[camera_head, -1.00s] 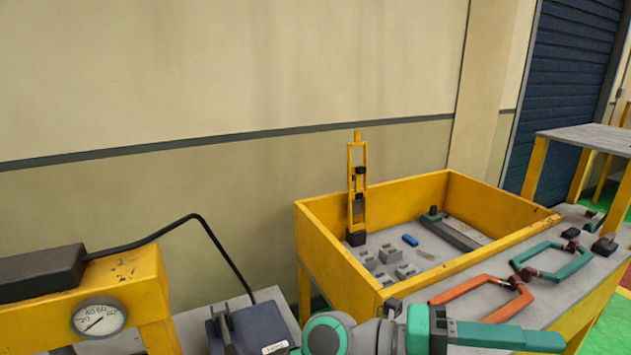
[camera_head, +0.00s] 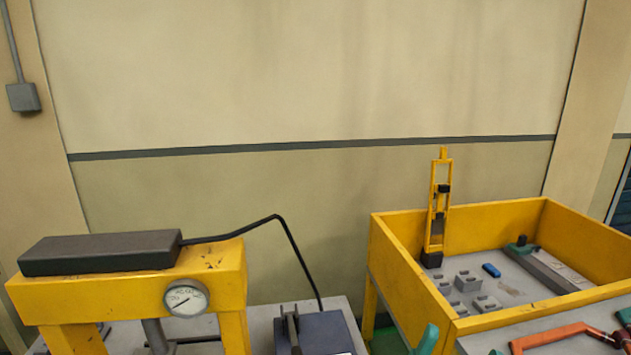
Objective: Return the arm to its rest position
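My gripper is not in view. A small teal piece (camera_head: 428,338) rises from the bottom edge, right of centre, in front of the yellow-walled bench; it looks like part of my arm. The rest of my arm is below the picture, so its pose and whether my gripper is open or shut are hidden.
A yellow press (camera_head: 215,262) with a round gauge (camera_head: 186,298) stands at left, beside a dark blue box (camera_head: 318,335) with a black cable. At right is a yellow-walled bench (camera_head: 398,250) holding grey blocks and a tall yellow frame (camera_head: 440,200). An orange handle (camera_head: 560,337) lies in front.

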